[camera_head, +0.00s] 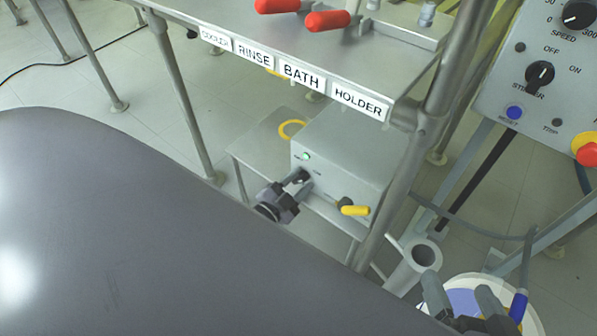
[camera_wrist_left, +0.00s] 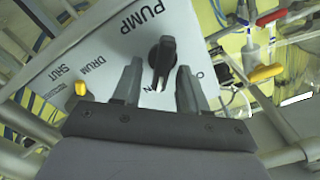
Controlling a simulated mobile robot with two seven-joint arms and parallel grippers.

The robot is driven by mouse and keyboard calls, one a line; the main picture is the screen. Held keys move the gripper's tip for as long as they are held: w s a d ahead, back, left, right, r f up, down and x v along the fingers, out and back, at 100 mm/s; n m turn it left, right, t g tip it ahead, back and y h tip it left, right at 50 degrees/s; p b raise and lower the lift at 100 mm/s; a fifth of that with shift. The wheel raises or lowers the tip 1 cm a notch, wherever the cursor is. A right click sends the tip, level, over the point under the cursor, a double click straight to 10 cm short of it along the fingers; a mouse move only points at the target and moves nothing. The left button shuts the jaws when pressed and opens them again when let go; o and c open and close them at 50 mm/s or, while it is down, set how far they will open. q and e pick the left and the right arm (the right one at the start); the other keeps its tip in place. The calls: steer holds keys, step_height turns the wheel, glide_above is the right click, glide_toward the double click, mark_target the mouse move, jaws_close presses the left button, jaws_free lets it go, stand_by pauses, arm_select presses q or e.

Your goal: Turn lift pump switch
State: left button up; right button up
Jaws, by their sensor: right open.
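The lift pump switch (camera_wrist_left: 162,62) is a black rotary knob on a pale panel (camera_wrist_left: 105,50) marked PUMP in the left wrist view. My left gripper (camera_wrist_left: 160,72) is open, with one finger on each side of the knob. Its fingers look apart from the knob; whether they reach past its face I cannot tell. In the head view the left gripper (camera_head: 294,185) is at the front of the grey pump box (camera_head: 345,155), below a lit green lamp (camera_head: 306,156), and largely hides the switch. My right gripper (camera_head: 465,300) is open and empty at the lower right.
A yellow handle (camera_head: 355,210) sticks out from the box, right of the left gripper. A metal shelf (camera_head: 300,50) with RINSE, BATH and HOLDER labels is above. A white bucket (camera_head: 535,318) is beside the right gripper. A control panel (camera_head: 545,95) stands at right.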

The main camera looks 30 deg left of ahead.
arm_select(q)
steer(key=shift+s, duration=0.3)
steer(key=s+p, duration=0.2)
steer(key=s, duration=0.4)
steer(key=shift+s+a, duration=0.25)
arm_select(e)
steer(key=shift+s+d+r+h, duration=0.1)
steer(key=shift+s+d+h, duration=0.15)
steer(key=shift+d+h, duration=0.5)
steer(key=shift+d, duration=0.15)
